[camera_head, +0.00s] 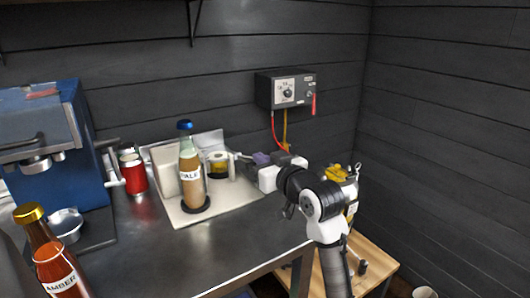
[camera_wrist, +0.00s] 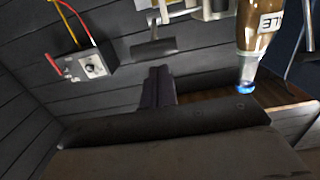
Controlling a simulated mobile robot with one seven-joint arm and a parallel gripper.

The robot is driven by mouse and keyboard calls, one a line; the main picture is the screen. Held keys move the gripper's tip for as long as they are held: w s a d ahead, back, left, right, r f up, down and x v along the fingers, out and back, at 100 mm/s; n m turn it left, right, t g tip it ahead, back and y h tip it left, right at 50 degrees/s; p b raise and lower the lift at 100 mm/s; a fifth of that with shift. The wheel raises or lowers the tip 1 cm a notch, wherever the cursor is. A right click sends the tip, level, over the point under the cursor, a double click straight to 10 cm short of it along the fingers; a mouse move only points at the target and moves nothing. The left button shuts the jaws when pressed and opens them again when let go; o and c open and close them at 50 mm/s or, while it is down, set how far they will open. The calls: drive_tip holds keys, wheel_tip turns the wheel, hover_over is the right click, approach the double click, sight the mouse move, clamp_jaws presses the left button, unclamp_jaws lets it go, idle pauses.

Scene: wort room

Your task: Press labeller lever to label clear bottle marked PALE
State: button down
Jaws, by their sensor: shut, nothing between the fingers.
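The clear bottle marked PALE (camera_head: 189,163) has amber-brown contents and a blue cap. It stands upright on a round dark pad of the labeller (camera_head: 219,194), a pale plate with a back wall and a yellow-banded roll. In the wrist view, which is upside down, the bottle (camera_wrist: 262,30) shows at the top right. The labeller lever (camera_wrist: 153,48) ends in a dark grey paddle there. My gripper (camera_head: 262,158) is at the right of the labeller, near the lever's end. Its dark fingers (camera_wrist: 158,88) are together and empty, with a visible gap to the paddle in the picture.
A bottle marked AMBER (camera_head: 58,260) with a gold cap stands at the front left. A blue machine (camera_head: 45,140), a metal cup (camera_head: 66,224) and a red can (camera_head: 133,173) are left of the labeller. A control box (camera_head: 287,90) hangs on the wall behind.

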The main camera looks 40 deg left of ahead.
drive_tip(key=shift+f, duration=0.1)
drive_tip(key=f+b, duration=0.2)
drive_tip(key=f, duration=0.1)
drive_tip(key=shift+s+d+f, duration=0.1)
drive_tip(key=shift+d+f, duration=0.1)
drive_tip(key=shift+d, duration=0.15)
drive_tip(key=shift+r, duration=0.1)
